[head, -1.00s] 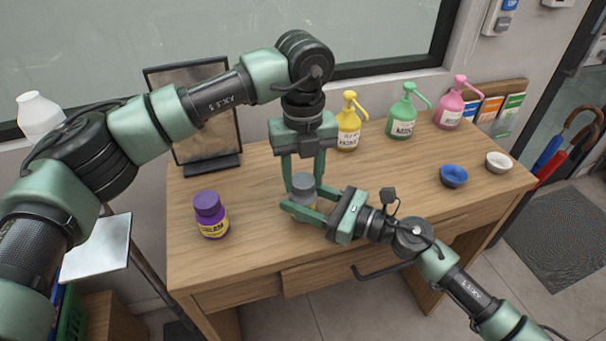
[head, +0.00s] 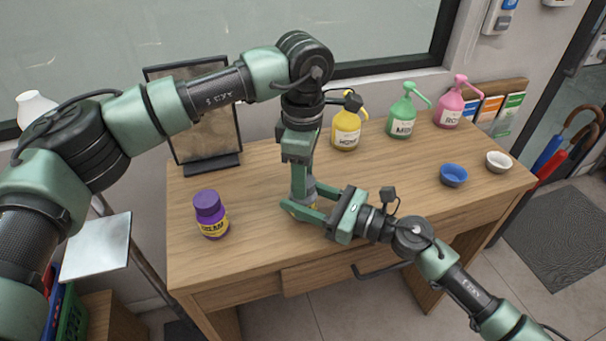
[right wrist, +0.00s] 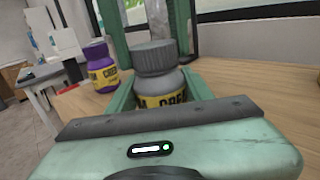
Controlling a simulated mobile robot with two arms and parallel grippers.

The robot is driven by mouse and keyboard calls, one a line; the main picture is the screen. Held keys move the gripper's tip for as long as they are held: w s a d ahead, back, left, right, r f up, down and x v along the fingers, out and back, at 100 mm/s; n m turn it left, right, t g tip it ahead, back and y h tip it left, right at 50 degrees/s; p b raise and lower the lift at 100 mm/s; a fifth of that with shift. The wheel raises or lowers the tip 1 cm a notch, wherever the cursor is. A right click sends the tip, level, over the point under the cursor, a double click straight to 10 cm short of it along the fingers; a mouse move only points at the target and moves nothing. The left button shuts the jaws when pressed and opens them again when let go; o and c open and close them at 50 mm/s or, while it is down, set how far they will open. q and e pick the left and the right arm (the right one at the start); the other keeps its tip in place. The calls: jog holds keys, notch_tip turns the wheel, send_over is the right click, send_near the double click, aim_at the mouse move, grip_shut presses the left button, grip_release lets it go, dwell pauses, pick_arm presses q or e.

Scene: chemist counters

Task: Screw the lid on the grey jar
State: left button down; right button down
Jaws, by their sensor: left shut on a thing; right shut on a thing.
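The grey jar (right wrist: 160,88) has a yellow label and stands upright on the desk. My right gripper (head: 306,210) is shut around its body from the right side. The grey ribbed lid (right wrist: 156,57) sits on top of the jar in the right wrist view, looking level. My left gripper (head: 302,188) points straight down from above and is shut on the lid. In the head view its fingers hide much of the lid and jar. Whether the threads are engaged cannot be seen.
A purple jar (head: 210,214) stands to the left on the desk (head: 255,245). Yellow (head: 346,130), green (head: 401,118) and pink (head: 449,107) pump bottles stand along the back. A blue bowl (head: 453,175) and a white bowl (head: 498,161) are at the right. A dark-framed panel (head: 205,122) stands at the back left.

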pick_arm(q)
jog(key=c, duration=0.7)
grip_release()
notch_tip(320, 180, up, 12)
pick_arm(e)
jog(key=c, duration=0.5)
grip_release()
